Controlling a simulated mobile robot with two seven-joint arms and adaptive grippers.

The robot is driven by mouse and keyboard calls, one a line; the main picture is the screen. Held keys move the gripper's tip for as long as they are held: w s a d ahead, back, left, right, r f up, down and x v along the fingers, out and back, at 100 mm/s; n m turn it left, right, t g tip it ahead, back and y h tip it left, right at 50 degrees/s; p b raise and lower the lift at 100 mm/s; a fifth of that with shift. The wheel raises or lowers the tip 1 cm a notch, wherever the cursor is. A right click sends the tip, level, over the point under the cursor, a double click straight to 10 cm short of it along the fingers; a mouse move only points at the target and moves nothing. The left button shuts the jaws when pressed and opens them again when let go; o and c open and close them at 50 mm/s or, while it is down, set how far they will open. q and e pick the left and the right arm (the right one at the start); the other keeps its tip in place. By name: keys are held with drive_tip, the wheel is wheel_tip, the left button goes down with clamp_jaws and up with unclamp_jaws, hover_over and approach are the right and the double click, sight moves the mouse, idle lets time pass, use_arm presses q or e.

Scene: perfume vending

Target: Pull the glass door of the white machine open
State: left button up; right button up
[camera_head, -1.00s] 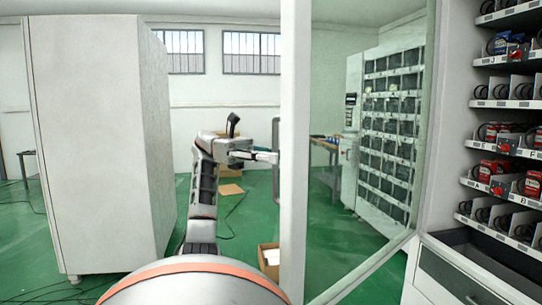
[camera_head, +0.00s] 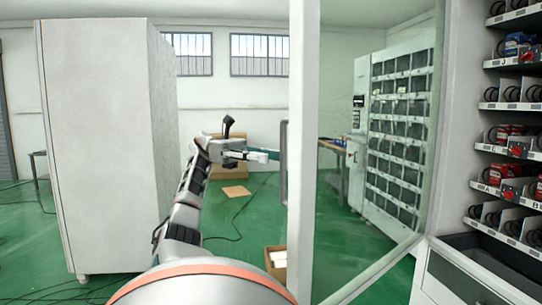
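The white machine (camera_head: 452,130) stands at the right edge, its shelves exposed. Its glass door (camera_head: 345,240) is swung well open, with its white frame edge (camera_head: 303,130) toward me. The grey door handle (camera_head: 283,165) is on the left side of that edge. My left gripper (camera_head: 264,156) is left of the handle, at about its height, with a small visible gap between them. Nothing shows between its fingers, and they are too small to tell open from shut. My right gripper is not in view.
A tall white cabinet (camera_head: 100,150) stands at the left. An open cardboard box (camera_head: 275,262) is on the green floor below the door edge. Another vending machine (camera_head: 400,130) shows through the glass. Floor between cabinet and door is mostly clear.

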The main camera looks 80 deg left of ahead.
use_arm(q)
drive_tip(key=shift+v, duration=0.8)
drive_tip(key=shift+s+a, duration=0.1)
